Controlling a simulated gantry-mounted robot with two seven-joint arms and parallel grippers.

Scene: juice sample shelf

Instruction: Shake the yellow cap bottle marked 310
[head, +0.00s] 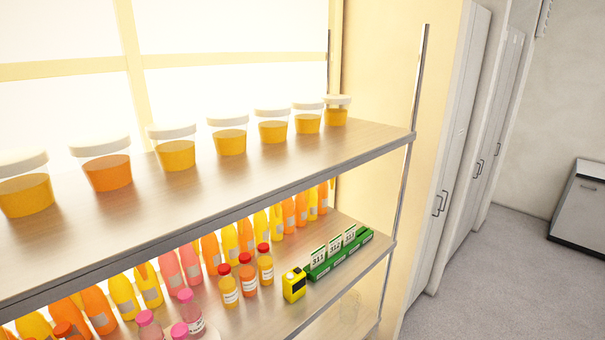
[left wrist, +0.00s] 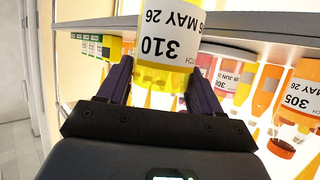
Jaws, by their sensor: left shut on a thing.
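The bottle marked 310 (left wrist: 170,38) is in the left wrist view, with a white label that also reads MAY 26. Its yellow cap end (left wrist: 160,80) is toward my gripper. My left gripper (left wrist: 158,72) is shut on it, with dark fingers on either side of the cap end. The label is upside down in this view, as are the shelf bottles, so the bottle stands about as upright as they do. The bottle's far end is cut off by the frame's top edge. Neither gripper nor this bottle shows in the head view.
White-lidded tubs (head: 230,140) line the upper shelf (head: 300,165). The lower shelf holds many juice bottles, red-capped bottles (head: 247,280), a yellow device (head: 294,285) and a green rack (head: 340,254) with number cards. A bottle marked 305 (left wrist: 298,95) shows at right. Floor is clear (head: 500,270).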

